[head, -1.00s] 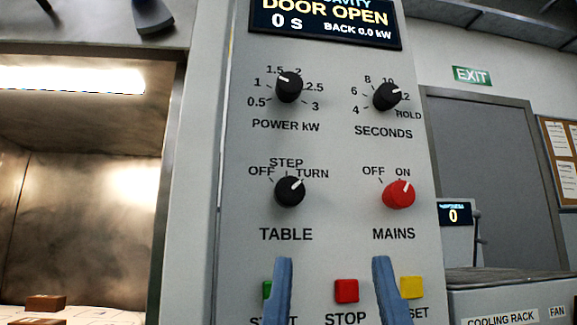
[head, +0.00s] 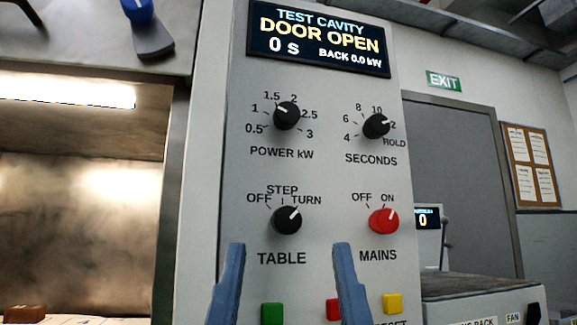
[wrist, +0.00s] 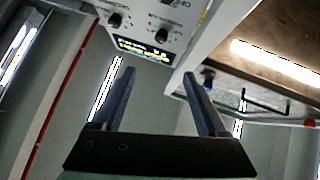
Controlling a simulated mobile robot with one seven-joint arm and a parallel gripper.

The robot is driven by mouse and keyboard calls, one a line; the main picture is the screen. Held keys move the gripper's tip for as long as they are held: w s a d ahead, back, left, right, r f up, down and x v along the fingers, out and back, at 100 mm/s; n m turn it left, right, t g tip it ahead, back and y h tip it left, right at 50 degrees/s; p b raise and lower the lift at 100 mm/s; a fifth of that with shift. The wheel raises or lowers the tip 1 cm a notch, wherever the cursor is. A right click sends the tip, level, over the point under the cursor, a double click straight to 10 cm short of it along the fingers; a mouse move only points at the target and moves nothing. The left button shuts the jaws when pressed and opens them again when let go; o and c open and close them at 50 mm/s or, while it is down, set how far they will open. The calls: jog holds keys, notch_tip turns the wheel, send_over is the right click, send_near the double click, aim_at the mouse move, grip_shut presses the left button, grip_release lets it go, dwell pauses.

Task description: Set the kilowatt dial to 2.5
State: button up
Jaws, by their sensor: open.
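The black kilowatt dial (head: 286,116), labelled POWER kW, is at the upper left of the grey control panel (head: 335,180). Its white mark points up-left, between 1 and 1.5. The 2.5 mark (head: 309,114) is to the right of the dial. My gripper (head: 289,247) is open and empty, its blue fingers below the dial on either side of the TABLE label. In the wrist view, my open gripper (wrist: 158,73) shows against the upside-down panel, with the kilowatt dial (wrist: 162,38) beyond the fingertips.
The SECONDS dial (head: 376,126), TABLE dial (head: 287,220) and red MAINS dial (head: 384,221) are close by. The display (head: 319,38) reads DOOR OPEN. Green (head: 272,314) and yellow (head: 393,303) buttons sit low on the panel. The open cavity (head: 75,220) is at left.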

jog(key=w+d+r+n+g+y+p, duration=0.2)
jog(key=w+r+g+p, duration=0.65)
jog(key=p, duration=1.75)
jog(key=n+g+y+p, duration=0.1)
jog(key=g+y+p, duration=0.15)
jog(key=p, duration=2.55)
send_near(288, 112)
jog(key=shift+t, duration=0.5)
jog(key=p+x, duration=0.1)
jog(key=x, duration=0.2)
jog(key=p+x, duration=0.2)
jog(key=x, duration=0.1)
jog(key=p+x, duration=0.2)
jog(key=x, duration=0.1)
jog(key=shift+w+a+f, duration=0.1)
jog(key=shift+w+f, duration=0.1)
jog(key=shift+f, duration=0.2)
grip_shut()
